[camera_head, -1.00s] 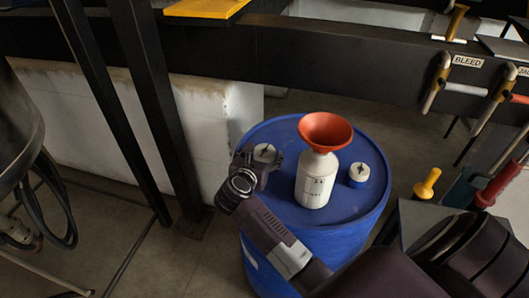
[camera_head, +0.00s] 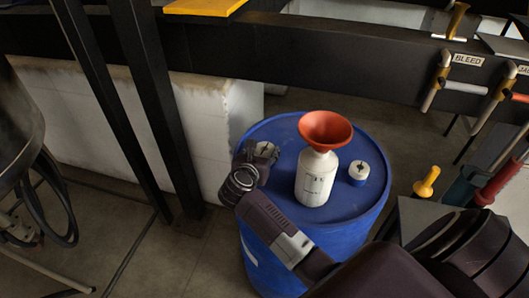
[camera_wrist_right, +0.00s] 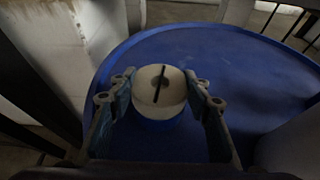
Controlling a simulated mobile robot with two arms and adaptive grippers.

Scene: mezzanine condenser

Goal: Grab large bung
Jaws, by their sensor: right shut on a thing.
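A large round bung (camera_head: 262,148) with a white top and a dark slot is at the left side of the blue drum's lid. It shows clearly in the right wrist view (camera_wrist_right: 160,88), with its blue lower part below the white top. My right gripper (camera_wrist_right: 163,100) is shut on it, one finger on each side; in the head view the gripper (camera_head: 261,156) partly hides the bung. The wrist view does not show clearly whether the bung touches the lid. My left gripper is not in view.
The blue drum (camera_head: 345,212) also bears a white bottle (camera_head: 315,182) with an orange funnel (camera_head: 326,129), and a second white-and-blue bung (camera_head: 359,172). Dark posts (camera_head: 150,100) and a beam with a BLEED label (camera_head: 468,60) stand behind. A yellow knob (camera_head: 427,181) is at the right.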

